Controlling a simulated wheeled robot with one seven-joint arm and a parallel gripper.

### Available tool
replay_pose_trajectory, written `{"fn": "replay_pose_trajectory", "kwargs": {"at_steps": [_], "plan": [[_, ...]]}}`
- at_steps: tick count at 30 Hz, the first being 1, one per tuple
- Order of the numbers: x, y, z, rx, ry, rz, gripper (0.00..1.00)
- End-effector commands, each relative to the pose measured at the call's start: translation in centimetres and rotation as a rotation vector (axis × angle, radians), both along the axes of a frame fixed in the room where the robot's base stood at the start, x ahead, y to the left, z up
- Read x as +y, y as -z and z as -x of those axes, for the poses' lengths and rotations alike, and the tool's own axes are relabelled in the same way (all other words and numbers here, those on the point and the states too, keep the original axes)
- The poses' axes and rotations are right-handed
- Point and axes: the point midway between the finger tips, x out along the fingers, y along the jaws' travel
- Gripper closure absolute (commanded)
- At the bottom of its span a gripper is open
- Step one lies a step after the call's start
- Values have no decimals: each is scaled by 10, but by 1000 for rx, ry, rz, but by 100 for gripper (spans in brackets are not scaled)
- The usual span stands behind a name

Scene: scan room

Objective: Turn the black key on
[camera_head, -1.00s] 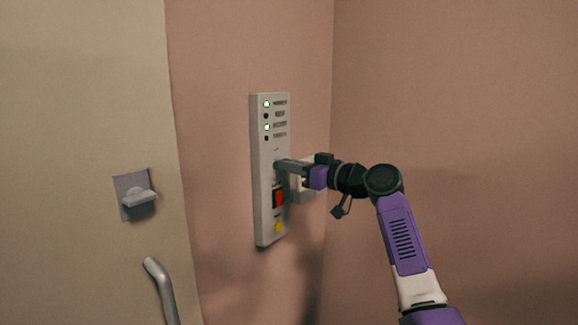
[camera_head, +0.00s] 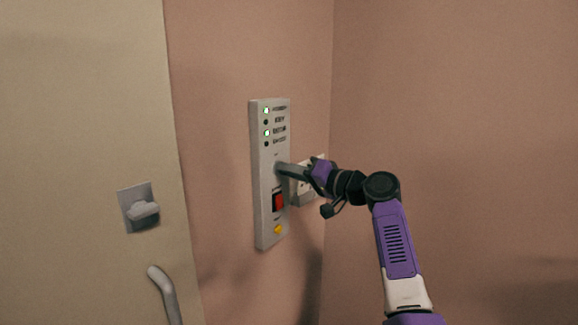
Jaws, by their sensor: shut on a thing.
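A pale, tall control panel (camera_head: 267,222) is fixed to the pinkish wall. Two of its small lights near the top glow green. My gripper (camera_head: 282,169) reaches in from the right and is shut at the panel's middle, on the black key, which its fingers hide. I cannot make out the key's angle. Below the fingers is a red switch (camera_head: 279,202) in a dark frame, and under that a yellow button (camera_head: 278,230).
A pale wall box (camera_head: 305,196) sits just right of the panel, behind my gripper. At the left is a beige door (camera_head: 80,100) with a latch plate (camera_head: 139,208) and a curved metal handle (camera_head: 163,290). The wall on the right is bare.

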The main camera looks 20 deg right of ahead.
Motion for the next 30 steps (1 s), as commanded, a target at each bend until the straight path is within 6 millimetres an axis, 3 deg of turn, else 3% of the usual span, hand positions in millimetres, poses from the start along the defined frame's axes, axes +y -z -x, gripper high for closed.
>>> {"fn": "replay_pose_trajectory", "kwargs": {"at_steps": [18, 30], "plan": [[-1, 0, 0, 321, 2, -439, 100], [-2, 2, -1, 422, 3, -580, 100]]}}
